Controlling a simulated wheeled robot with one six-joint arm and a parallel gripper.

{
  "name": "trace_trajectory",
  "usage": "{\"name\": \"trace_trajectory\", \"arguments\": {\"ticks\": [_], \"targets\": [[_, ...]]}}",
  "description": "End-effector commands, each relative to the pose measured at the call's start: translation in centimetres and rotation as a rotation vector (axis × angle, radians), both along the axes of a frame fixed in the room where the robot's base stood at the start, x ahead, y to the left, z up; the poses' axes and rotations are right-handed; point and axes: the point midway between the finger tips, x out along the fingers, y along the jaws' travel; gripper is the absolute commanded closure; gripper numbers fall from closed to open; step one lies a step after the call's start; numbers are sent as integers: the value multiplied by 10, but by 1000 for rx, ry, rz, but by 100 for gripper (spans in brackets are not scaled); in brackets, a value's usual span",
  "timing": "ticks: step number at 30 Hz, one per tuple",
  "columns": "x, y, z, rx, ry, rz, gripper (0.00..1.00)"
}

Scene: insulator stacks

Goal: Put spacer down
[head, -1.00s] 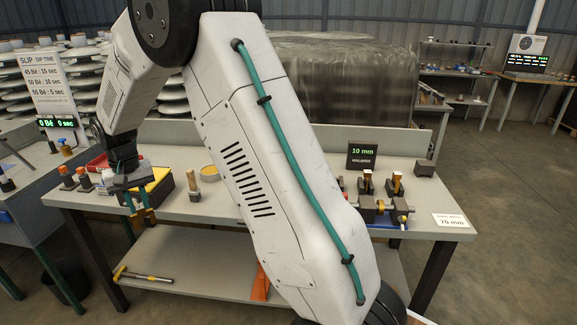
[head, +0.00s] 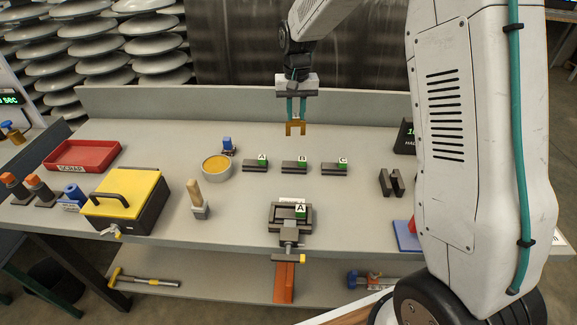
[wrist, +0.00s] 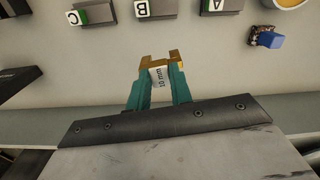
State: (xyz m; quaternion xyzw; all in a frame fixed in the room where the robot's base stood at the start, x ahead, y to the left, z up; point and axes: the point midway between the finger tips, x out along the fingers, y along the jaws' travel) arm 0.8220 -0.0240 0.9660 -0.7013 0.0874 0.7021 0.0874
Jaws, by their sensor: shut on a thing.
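My gripper (head: 296,128) is shut on a small spacer (wrist: 158,77) with a white face marked "10 mm". In the wrist view the spacer sits between the teal fingers of the gripper (wrist: 163,62), near their brass-coloured tips. In the head view the gripper hangs over the back middle of the workbench (head: 350,215), behind the row of dark blocks marked A (head: 256,166), B (head: 295,168) and C (head: 335,169). The spacer is too small to make out there. Whether it touches the bench is unclear.
A clamp (head: 291,222) with an A label stands at the front. A yellow-lidded box (head: 125,195), red scrap tray (head: 82,155), yellow-filled round dish (head: 217,167) and wooden-handled brush (head: 196,198) are left. Dark upright pieces (head: 391,182) stand right. The bench around the gripper is clear.

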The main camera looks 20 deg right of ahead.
Motion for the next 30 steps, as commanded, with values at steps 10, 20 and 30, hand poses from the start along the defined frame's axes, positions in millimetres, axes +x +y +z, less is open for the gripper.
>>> {"name": "trace_trajectory", "arguments": {"ticks": [10, 20, 30], "targets": [[-89, -98, 3, 0, -1, 390, 100], [-205, -153, -5, 0, -2, 888, 100], [-304, -166, -21, 0, -2, 1315, 100]]}}
